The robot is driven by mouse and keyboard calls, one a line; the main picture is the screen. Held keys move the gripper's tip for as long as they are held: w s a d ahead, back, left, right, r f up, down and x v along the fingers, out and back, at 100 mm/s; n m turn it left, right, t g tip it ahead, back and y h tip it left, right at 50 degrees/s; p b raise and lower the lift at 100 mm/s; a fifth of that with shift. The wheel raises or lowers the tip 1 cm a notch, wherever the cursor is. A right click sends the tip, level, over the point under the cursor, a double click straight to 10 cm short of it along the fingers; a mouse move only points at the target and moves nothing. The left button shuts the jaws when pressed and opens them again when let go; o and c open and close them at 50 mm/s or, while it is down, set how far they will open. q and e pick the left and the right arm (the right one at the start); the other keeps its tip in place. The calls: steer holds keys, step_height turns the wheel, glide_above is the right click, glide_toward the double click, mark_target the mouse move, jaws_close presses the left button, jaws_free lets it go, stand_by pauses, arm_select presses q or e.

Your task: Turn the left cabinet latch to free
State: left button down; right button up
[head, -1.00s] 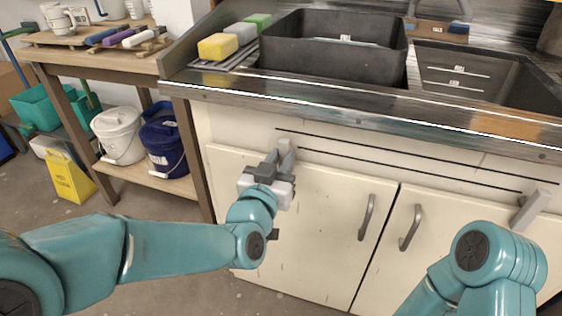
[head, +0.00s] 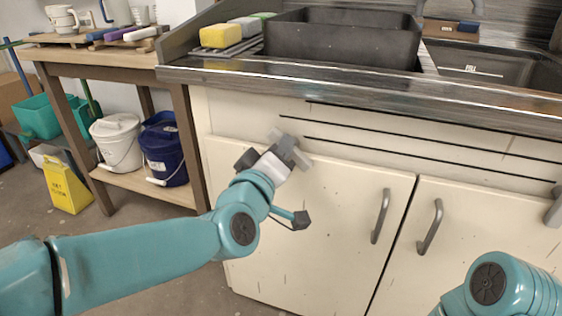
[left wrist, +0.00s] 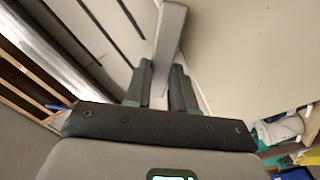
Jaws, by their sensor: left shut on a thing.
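The left latch (head: 293,150) is a small light-grey bar at the upper left of the cream left cabinet door (head: 320,215). It appears tilted in the head view. My left gripper (head: 281,153) is at the latch, its fingers shut around the bar and partly hiding it. In the left wrist view, the latch bar (left wrist: 169,45) runs up from between the two dark fingers (left wrist: 160,88).
Door handles (head: 381,216) stick out near the door gap. A right latch (head: 553,213) is cut by the right edge. The steel counter edge (head: 380,95) overhangs above. A wooden shelf table (head: 185,125) with buckets stands left.

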arm_select(q)
steer(key=n, duration=0.5)
steer(key=f+n, duration=0.1)
steer(key=n, duration=0.1)
steer(key=shift+a+n+b, duration=0.2)
steer(key=shift+n+b, duration=0.1)
steer(key=shift+b, duration=0.05)
arm_select(e)
steer(key=shift+w+d+f, duration=0.1)
steer(key=shift+w+f, duration=0.4)
steer(key=shift+f, duration=0.1)
arm_select(q)
steer(key=shift+n, duration=0.3)
steer(key=c, duration=0.9)
jaws_free()
steer(key=shift+c, duration=0.2)
steer(key=p+v, duration=0.3)
steer(key=v, duration=1.3)
arm_select(e)
steer(key=r, duration=0.1)
steer(key=s+r, duration=0.2)
steer(key=shift+s+a+g, duration=0.2)
steer(key=shift+a+g, duration=0.05)
steer(key=shift+g, duration=0.05)
arm_select(q)
steer(key=shift+s+r, duration=0.1)
arm_select(e)
steer(key=shift+r, duration=0.15)
